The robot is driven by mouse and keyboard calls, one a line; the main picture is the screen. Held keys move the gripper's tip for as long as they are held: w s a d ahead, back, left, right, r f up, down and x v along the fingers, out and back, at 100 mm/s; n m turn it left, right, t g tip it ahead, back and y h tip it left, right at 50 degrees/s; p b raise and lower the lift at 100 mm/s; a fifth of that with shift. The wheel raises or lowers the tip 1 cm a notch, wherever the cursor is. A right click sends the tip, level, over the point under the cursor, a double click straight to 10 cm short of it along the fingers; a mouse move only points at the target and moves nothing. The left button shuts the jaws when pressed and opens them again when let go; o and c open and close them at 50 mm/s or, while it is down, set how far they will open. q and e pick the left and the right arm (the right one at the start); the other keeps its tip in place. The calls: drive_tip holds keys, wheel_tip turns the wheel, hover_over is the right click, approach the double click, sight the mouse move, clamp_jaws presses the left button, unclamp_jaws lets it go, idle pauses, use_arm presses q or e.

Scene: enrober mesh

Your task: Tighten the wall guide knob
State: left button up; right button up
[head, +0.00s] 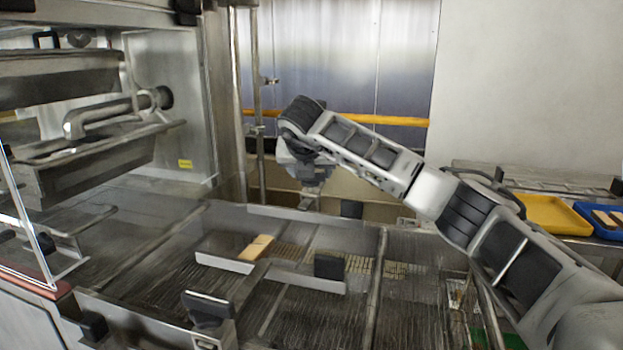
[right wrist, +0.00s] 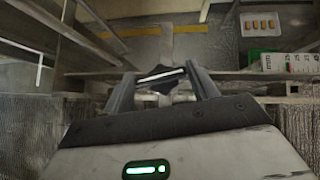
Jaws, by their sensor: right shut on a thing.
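My right arm reaches in from the right in the head view, with its right gripper (head: 310,197) pointing down at the far side of the mesh belt. In the right wrist view, the right gripper (right wrist: 160,72) is shut on a dark lobed knob (right wrist: 155,84) that sits between its two fingers. A pale bar crosses the knob there. In the head view the gripper hides this knob. My left gripper is not in view.
The mesh belt (head: 325,322) carries low guide rails, a tan piece (head: 256,247) and black blocks (head: 329,267). The open metal machine (head: 100,160) stands at left. Yellow (head: 553,214) and blue (head: 602,226) trays lie at right. A green-and-white box (right wrist: 285,63) shows in the wrist view.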

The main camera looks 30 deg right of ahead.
drive_tip(key=shift+a+m+g+h, duration=0.1)
drive_tip(key=shift+m+g+h, duration=0.45)
drive_tip(key=shift+m, duration=0.55)
drive_tip(key=shift+w, duration=0.1)
drive_tip(key=o, duration=1)
drive_tip(key=shift+c, duration=0.2)
drive_tip(key=b+v, duration=0.1)
drive_tip(key=v, duration=1.5)
